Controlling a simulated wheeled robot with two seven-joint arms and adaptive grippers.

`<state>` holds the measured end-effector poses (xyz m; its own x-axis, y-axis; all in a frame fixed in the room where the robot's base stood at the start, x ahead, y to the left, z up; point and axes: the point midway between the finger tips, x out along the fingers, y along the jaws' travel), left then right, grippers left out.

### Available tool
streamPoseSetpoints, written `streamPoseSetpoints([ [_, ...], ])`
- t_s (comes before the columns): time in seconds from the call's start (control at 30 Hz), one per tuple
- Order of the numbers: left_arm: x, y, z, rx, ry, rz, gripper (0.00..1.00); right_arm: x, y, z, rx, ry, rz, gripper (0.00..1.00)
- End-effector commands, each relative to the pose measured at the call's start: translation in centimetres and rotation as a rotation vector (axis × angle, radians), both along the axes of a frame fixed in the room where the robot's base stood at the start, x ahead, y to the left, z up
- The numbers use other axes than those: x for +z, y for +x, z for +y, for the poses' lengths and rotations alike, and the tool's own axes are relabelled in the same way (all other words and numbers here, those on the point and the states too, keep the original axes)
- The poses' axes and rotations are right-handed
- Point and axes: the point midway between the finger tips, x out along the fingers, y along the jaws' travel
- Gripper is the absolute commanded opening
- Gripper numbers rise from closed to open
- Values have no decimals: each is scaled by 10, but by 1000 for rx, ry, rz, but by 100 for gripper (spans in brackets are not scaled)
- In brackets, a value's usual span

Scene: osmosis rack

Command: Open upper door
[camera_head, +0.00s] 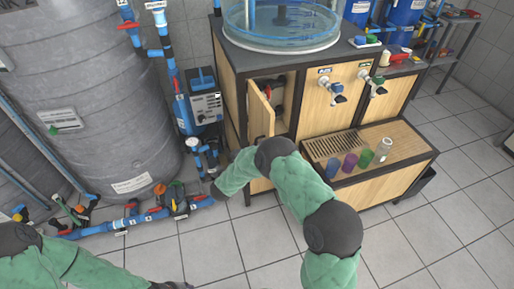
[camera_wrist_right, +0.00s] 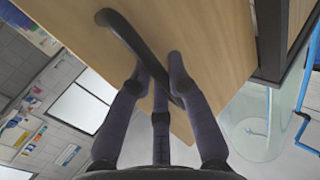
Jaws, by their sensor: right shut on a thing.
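The upper door (camera_head: 259,113) is a light wood panel at the left of the dark-framed cabinet. It stands partly open, swung out from its opening, and dark parts show inside. In the right wrist view the wood panel (camera_wrist_right: 205,40) fills the upper middle and carries a curved black handle (camera_wrist_right: 122,32). My right gripper (camera_wrist_right: 158,66) is shut on this handle, its fingers around the lower end. In the head view my right arm crosses in front of the cabinet and the grip itself is not clear.
A round clear tank (camera_head: 282,25) stands on the cabinet top. Coloured cups (camera_head: 349,163) stand on the lower wooden ledge. A large grey tank (camera_head: 90,90) with blue pipes (camera_head: 150,216) at its foot is on the left. The tiled floor in front is clear.

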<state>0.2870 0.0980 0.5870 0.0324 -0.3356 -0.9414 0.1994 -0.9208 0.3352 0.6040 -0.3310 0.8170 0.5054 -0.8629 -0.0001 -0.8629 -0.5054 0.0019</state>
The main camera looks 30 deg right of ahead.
Motion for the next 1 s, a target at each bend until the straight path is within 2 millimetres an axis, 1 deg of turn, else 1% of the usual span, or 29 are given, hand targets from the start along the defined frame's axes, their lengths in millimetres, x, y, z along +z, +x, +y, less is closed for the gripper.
streamPoseSetpoints([
  [0.03, 0, 0, 0, 0, 0, 0, 40, -4, -3, 1, -2, 0, 10, 24],
  [0.07, 0, 0, 0, 0, 0, 0, 40, -4, -3, 1, -1, 0, 10, 32],
  [0.1, 0, 0, 0, 0, 0, 0, 40, -4, -3, 0, -1, 0, 9, 43],
  [0.43, 0, 0, 0, 0, 0, 0, 40, -1, -1, 1, 0, 0, 4, 43],
  [0.57, 0, 0, 0, 0, 0, 0, 40, -1, -5, 8, 2, 0, 4, 43],
  [0.67, 0, 0, 0, 0, 0, 0, 40, -1, -12, 20, 4, 0, 4, 43],
  [1.0, 0, 0, 0, 0, 0, 0, 40, -2, -45, 77, 5, 0, 6, 43],
])
